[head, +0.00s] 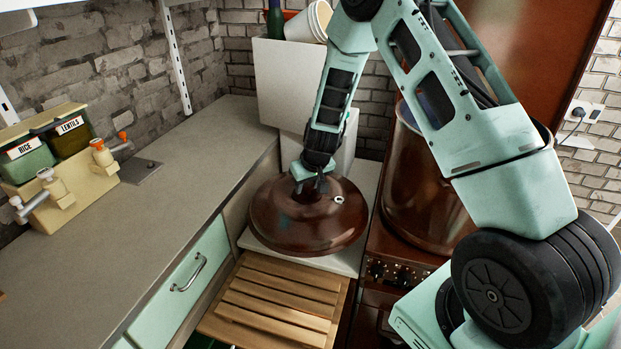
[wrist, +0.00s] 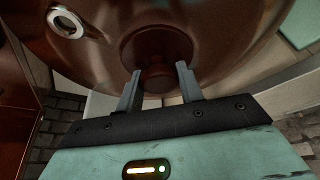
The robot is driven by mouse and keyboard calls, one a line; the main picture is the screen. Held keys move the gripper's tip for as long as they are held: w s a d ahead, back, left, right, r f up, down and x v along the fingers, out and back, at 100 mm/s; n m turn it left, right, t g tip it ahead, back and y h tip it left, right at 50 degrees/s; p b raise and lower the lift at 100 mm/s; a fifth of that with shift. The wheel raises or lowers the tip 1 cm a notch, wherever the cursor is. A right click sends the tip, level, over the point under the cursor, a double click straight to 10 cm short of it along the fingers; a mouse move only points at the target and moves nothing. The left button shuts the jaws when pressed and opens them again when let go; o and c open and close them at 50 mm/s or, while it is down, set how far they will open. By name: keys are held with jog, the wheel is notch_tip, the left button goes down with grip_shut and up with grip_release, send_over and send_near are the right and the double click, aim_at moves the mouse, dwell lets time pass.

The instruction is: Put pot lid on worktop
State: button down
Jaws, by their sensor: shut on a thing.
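The pot lid (head: 300,226) is a large brown, glossy dome with a small metal ring vent on its top right. It is over a low white surface (head: 337,259) between the grey worktop and the stove; whether it touches that surface I cannot tell. My gripper (head: 318,183) reaches down to the lid's centre. In the wrist view my gripper (wrist: 158,84) has a finger on each side of the lid's round knob (wrist: 157,78) and is shut on it. The grey worktop (head: 160,215) runs along the left wall.
A dispenser box labelled rice and lentils (head: 62,160) stands on the worktop's left part. A slatted wooden board (head: 275,300) lies in front of the lid. A big brown pot (head: 420,190) stands on the stove to the right. The worktop's middle is clear.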

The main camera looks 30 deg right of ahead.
jog(key=w+d, duration=0.3)
jog(key=w, duration=0.1)
jog(key=shift+d+f, duration=0.2)
jog(key=shift+f, duration=0.1)
jog(key=shift+s+b, duration=0.1)
jog(key=shift+b, duration=0.25)
jog(key=shift+f+b, duration=0.5)
notch_tip(320, 180, down, 7)
jog(key=b, duration=0.6)
jog(key=shift+a+f+b, duration=0.1)
jog(key=shift+f+b, duration=0.4)
jog(key=shift+f, duration=0.1)
jog(key=c, duration=0.8)
grip_release()
jog(key=shift+c, duration=0.2)
jog(key=shift+s, duration=0.15)
